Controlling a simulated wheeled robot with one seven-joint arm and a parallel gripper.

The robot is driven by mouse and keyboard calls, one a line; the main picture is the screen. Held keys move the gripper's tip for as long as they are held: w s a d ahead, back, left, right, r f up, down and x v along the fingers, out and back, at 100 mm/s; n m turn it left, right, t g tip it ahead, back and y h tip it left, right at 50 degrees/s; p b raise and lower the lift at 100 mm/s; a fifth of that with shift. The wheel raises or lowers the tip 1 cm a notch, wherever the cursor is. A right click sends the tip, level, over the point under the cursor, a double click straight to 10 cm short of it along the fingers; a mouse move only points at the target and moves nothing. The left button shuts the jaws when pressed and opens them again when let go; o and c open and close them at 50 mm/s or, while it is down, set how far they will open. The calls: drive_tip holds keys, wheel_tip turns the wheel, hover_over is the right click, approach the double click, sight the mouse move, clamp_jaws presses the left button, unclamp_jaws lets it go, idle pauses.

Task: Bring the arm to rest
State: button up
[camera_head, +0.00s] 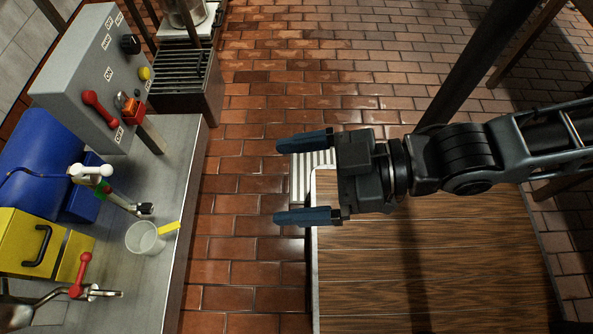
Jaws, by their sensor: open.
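My gripper (304,178) is open and empty. It reaches in from the right, its two blue fingers pointing left. It is above the left edge of a wooden-topped table (420,270), with the fingertips over the gap of tiled floor. Nothing is between the fingers. My arm (465,155) stretches level from the right edge of the picture and is bent at no sharp angle near the wrist.
A metal counter (185,170) stands at left with a grey control box (90,70), red-handled valve (82,275), blue tank (40,160), yellow box (40,245) and clear cup (143,238). A dark post (475,65) rises behind my arm. Tiled floor (240,200) separates counter and table.

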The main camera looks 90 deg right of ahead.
wheel_tip(320, 180, up, 26)
drive_tip(key=p, duration=2.5)
drive_tip(key=shift+f+p, duration=0.15)
drive_tip(key=shift+p, duration=0.25)
